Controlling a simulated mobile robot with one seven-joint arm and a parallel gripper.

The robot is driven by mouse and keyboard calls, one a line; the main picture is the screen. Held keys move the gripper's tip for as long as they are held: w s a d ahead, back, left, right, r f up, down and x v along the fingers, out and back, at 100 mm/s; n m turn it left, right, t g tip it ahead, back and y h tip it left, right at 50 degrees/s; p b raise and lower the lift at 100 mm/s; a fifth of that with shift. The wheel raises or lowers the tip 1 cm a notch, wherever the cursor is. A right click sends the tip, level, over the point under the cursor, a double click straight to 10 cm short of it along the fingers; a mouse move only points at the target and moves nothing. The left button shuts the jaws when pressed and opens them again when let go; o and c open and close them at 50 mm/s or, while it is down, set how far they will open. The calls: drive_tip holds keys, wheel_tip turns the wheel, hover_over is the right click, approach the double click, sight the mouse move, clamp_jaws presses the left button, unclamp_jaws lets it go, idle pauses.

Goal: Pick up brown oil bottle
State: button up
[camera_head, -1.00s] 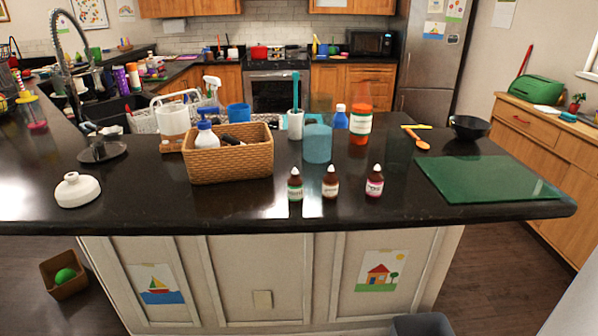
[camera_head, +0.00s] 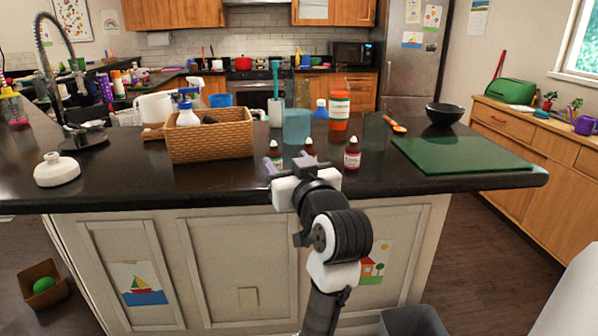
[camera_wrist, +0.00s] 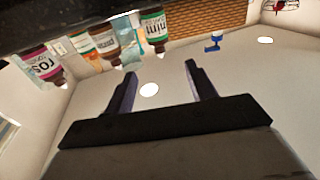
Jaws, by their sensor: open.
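Three small brown bottles with white caps stand in a row near the front edge of the dark counter. The left one (camera_head: 275,152) has a green label, and it shows upside down in the wrist view (camera_wrist: 154,26). The middle one (camera_head: 309,149) is partly hidden by my gripper; its pale-labelled body shows in the wrist view (camera_wrist: 103,42). The right one (camera_head: 352,155) has a pink label, also in the wrist view (camera_wrist: 40,66). My gripper (camera_head: 288,168) is open and empty, in front of the left and middle bottles. Its fingers also show in the wrist view (camera_wrist: 155,78), apart from the bottles.
A wicker basket (camera_head: 210,142) stands left of the bottles. Behind them are a blue translucent cup (camera_head: 296,128), an orange bottle (camera_head: 339,107) and a clear glass (camera_head: 376,132). A green board (camera_head: 462,155) lies at right. A white round-topped object (camera_head: 57,171) sits at left.

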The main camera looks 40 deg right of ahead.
drive_tip(key=s+d+f+m+g, duration=0.1)
drive_tip(key=s+d+f, duration=0.2)
drive_tip(key=s+d, duration=0.2)
drive_tip(key=shift+h, duration=0.4)
drive_tip(key=p+x, duration=0.1)
drive_tip(key=x, duration=0.5)
drive_tip(key=shift+w+d, duration=0.35)
drive_tip(key=shift+p+x, duration=1.35)
drive_tip(key=shift+x, duration=1.8)
drive_tip(key=shift+f, duration=0.15)
drive_tip(key=shift+c, duration=0.3)
drive_tip(key=c, duration=1)
